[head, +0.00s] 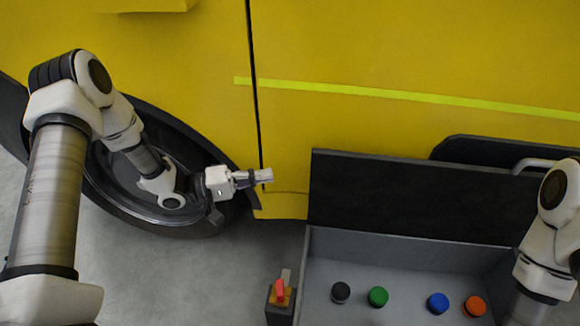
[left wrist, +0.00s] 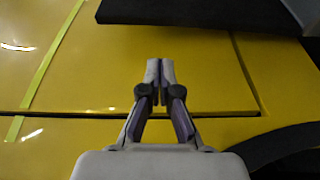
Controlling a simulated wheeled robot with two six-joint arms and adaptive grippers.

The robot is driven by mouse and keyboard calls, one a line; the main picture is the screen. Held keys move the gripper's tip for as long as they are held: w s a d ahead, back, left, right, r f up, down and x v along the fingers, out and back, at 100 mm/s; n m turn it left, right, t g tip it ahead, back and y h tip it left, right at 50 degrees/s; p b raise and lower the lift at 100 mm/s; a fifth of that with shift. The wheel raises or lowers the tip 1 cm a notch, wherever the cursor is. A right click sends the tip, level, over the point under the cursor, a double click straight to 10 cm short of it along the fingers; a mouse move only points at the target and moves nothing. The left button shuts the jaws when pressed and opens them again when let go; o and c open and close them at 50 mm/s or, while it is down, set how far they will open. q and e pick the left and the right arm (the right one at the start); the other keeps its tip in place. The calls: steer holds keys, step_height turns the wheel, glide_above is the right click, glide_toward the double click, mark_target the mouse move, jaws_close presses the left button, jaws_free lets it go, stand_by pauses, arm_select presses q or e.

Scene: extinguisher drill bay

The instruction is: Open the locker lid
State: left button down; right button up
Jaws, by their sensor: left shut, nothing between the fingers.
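The locker (head: 303,262) is an open-topped grey box at the lower right of the head view. Its dark lid (head: 400,197) stands raised along the back side, against the yellow vehicle, so the inside shows. A pale bar-shaped handle (head: 530,163) shows at the lid's upper edge, partly hidden by my right arm. My left gripper (head: 270,175) is shut and empty, to the left of the lid and apart from it. In the left wrist view the shut fingers (left wrist: 160,66) point towards the yellow panel, with a dark panel edge (left wrist: 200,11) beyond. My right gripper is out of view.
Black (head: 341,292), green (head: 378,297), blue (head: 438,303) and orange (head: 475,306) round caps sit inside the locker. A small dark block with a red-orange part (head: 280,293) stands left of it. The vehicle (head: 350,50) and its wheel (head: 110,190) border the arm. Grey floor (head: 190,280) is clear.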

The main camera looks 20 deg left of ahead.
mark_target(303, 171)
arm_select(q)
steer(key=b+x, duration=0.1)
steer(key=x, duration=0.2)
steer(key=b+x, duration=0.1)
steer(key=x, duration=0.2)
steer(key=b+x, duration=0.1)
steer(key=x, duration=0.2)
steer(key=shift+s+f, duration=0.1)
steer(key=shift+f, duration=0.25)
steer(key=shift+d+r, duration=0.1)
steer(key=shift+d, duration=0.25)
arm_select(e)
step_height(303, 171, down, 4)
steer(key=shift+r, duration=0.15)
